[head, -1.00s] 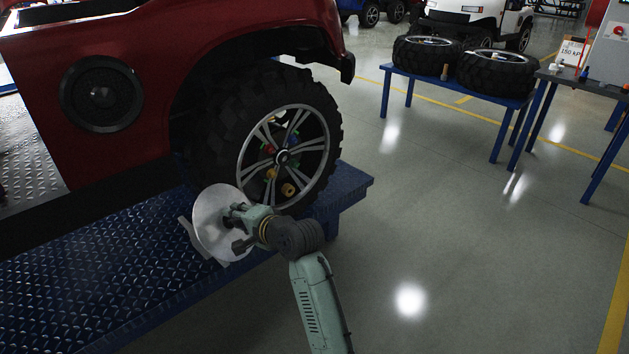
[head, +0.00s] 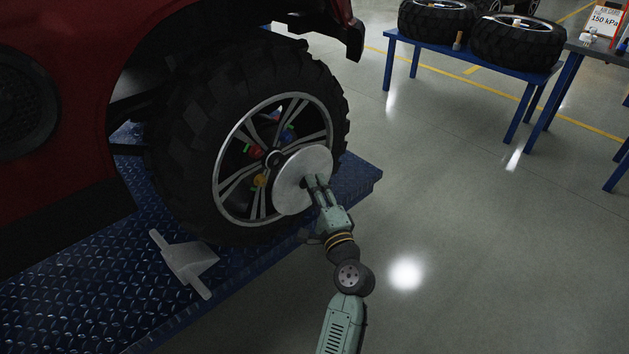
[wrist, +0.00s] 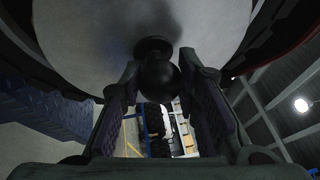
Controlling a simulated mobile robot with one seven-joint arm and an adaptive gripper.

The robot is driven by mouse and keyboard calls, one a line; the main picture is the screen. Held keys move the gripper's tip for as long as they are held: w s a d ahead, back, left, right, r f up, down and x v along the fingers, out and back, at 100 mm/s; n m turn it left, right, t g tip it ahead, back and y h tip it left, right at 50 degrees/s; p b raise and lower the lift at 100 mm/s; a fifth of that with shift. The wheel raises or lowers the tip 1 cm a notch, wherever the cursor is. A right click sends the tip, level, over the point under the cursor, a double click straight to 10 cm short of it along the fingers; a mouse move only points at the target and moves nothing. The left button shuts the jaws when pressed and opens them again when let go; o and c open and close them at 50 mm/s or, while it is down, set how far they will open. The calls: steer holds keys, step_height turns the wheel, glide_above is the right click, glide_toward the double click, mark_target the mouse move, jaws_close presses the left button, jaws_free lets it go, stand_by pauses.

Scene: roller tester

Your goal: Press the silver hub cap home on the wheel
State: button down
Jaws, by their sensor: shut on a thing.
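The silver hub cap (head: 297,170) is a round disc held in front of the lower right part of the wheel (head: 240,155). My gripper (head: 313,182) is shut on the dark knob at the cap's middle. In the wrist view the knob (wrist: 158,75) sits between the two fingers, and the cap (wrist: 100,40) fills the top. The cap sits off the wheel's centre, and the dark wheel hub (head: 273,158) shows at its left edge. I cannot tell whether the cap touches the spokes. Coloured pieces, red, green, blue and yellow, show between the spokes.
A grey stand (head: 182,262) lies on the blue tread-plate platform (head: 90,270), left of my arm. The red vehicle body (head: 70,130) overhangs the wheel. A blue table (head: 480,66) with two tyres stands at the back right.

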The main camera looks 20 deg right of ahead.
mark_target(301, 185)
steer(key=shift+s+r, duration=0.1)
steer(key=shift+a, duration=0.2)
steer(key=shift+w+a+p, duration=0.25)
steer(key=shift+w+a, duration=0.05)
steer(key=shift+w, duration=0.6)
steer(key=shift+w+a+p, duration=0.2)
steer(key=shift+w+a, duration=0.15)
steer(key=shift+w, duration=0.55)
steer(key=shift+w+a+p, duration=0.25)
steer(key=shift+w+a, duration=0.05)
steer(key=shift+w, duration=0.6)
steer(key=shift+w, duration=0.2)
steer(key=shift+w+a+p, duration=0.15)
steer(key=shift+w+a, duration=0.2)
steer(key=shift+w, duration=0.5)
steer(key=shift+w+a+p, duration=0.15)
steer(key=shift+w+a, duration=0.2)
steer(key=shift+w, duration=0.45)
steer(key=c, duration=1.1)
jaws_free()
